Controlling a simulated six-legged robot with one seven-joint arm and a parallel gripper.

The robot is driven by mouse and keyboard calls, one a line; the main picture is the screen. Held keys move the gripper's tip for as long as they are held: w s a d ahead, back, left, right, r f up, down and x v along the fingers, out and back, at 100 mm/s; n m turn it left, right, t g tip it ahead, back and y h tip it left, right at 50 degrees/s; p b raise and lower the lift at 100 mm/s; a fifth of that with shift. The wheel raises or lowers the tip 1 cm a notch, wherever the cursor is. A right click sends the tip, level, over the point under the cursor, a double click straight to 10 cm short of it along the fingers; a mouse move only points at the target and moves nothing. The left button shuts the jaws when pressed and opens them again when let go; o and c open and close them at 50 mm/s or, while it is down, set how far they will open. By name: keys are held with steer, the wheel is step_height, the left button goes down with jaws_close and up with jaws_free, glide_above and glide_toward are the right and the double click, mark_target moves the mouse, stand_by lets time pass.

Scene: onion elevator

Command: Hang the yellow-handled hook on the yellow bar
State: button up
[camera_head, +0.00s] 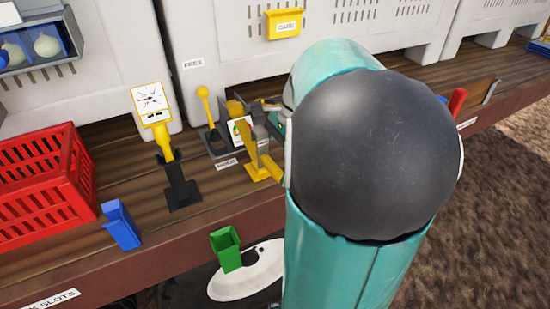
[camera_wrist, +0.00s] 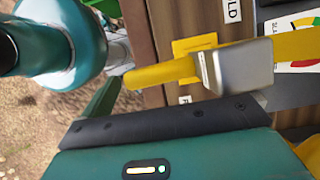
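My gripper (camera_head: 272,118) is over the bench beside a yellow upright piece, largely hidden behind my arm in the head view. In the wrist view a long yellow bar-like piece (camera_wrist: 165,76) with a rounded end crosses the picture. A silver metal piece (camera_wrist: 240,68) lies against or around it; I cannot tell whether it is a fingertip or part of the hook. A yellow upright piece (camera_head: 248,140) stands on a yellow base (camera_head: 260,171) in the head view. I cannot clearly pick out the yellow-handled hook. The fingertips and any grip are not clear.
A yellow-knobbed lever (camera_head: 204,95) and a yellow-framed gauge (camera_head: 150,100) on a black stand (camera_head: 181,188) are left of my gripper. A red crate (camera_head: 45,185), blue holder (camera_head: 121,225) and green holder (camera_head: 226,248) are farther left or nearer. A pale machine wall (camera_head: 215,65) stands behind.

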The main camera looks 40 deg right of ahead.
steer(key=v, duration=1.3)
steer(key=shift+r, duration=0.4)
steer(key=shift+d, duration=0.1)
